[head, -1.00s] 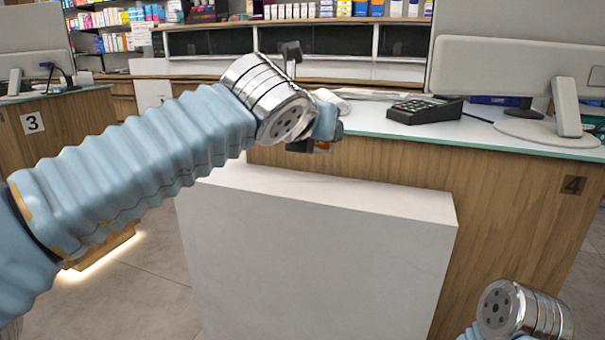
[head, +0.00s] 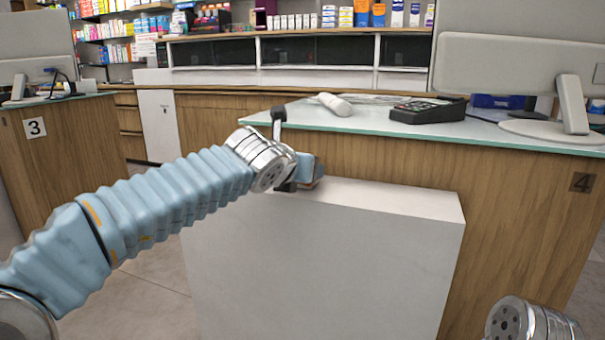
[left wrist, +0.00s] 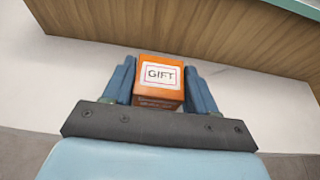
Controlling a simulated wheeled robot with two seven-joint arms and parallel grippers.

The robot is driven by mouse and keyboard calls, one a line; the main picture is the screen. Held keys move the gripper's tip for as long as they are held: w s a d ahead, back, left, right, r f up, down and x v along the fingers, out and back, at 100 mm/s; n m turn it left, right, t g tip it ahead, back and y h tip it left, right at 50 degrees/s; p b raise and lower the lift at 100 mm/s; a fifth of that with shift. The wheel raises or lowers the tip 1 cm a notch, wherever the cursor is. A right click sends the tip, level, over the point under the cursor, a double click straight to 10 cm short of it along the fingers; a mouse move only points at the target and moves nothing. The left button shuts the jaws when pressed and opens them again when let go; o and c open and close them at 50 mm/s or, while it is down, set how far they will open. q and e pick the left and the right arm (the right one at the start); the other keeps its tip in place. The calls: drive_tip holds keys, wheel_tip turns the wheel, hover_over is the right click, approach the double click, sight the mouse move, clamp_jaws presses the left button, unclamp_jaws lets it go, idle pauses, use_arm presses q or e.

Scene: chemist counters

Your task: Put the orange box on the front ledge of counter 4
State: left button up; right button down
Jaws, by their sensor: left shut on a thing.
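The orange box (left wrist: 159,92) has a white label reading GIFT. It sits between the two blue fingers of my left gripper (left wrist: 160,76), which is shut on it. In the head view my left gripper (head: 299,172) is at the left end of the white front ledge (head: 400,197) of counter 4, low by its top. Only a sliver of the box shows there behind the fingers. I cannot tell whether the box touches the ledge. The ledge's pale top also shows around the box in the left wrist view (left wrist: 245,92). My right gripper is out of view; only my right wrist shows at lower right.
Counter 4's glass top (head: 370,122) rises behind the ledge, above a wooden front (head: 520,215). It carries a card terminal (head: 428,110), a white scanner (head: 334,104) and a monitor (head: 515,70). The ledge right of my left gripper is clear. Counter 3 (head: 70,140) stands at left.

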use_arm(q)
drive_tip(key=shift+f, duration=0.1)
drive_tip(key=o, duration=1.1)
drive_tip(key=shift+c, duration=0.2)
drive_tip(key=shift+s+a+r, duration=0.1)
drive_tip(key=shift+s+r, duration=0.15)
drive_tip(key=v, duration=1.1)
drive_tip(key=shift+s+p, duration=0.25)
drive_tip(key=shift+p, duration=0.1)
drive_tip(key=shift+r, duration=0.1)
